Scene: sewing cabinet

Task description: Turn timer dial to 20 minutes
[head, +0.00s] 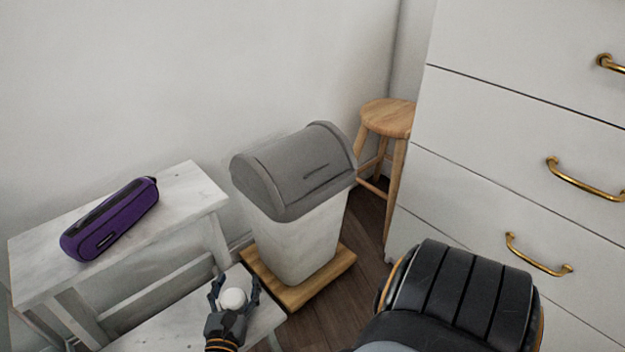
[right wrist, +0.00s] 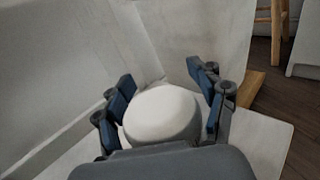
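A small round white object (head: 233,299), seemingly the timer, is at the lower step of the white step stool (head: 262,322). No dial marks or numbers can be read on it. My right gripper (head: 236,287) is over that step, its fingers spread on both sides of the white object. In the right wrist view the white object (right wrist: 163,115) fills much of the space between the fingers of the gripper (right wrist: 160,88). The left fingers look close to it, and a gap shows at the right ones. My left gripper is not in view.
A purple pouch (head: 110,218) lies on the stool's upper step. A bin with a grey lid (head: 290,170) stands on a wooden base (head: 335,272) beside the stool. A wooden stool (head: 388,116) and a white drawer cabinet (head: 500,130) with brass handles are at the right.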

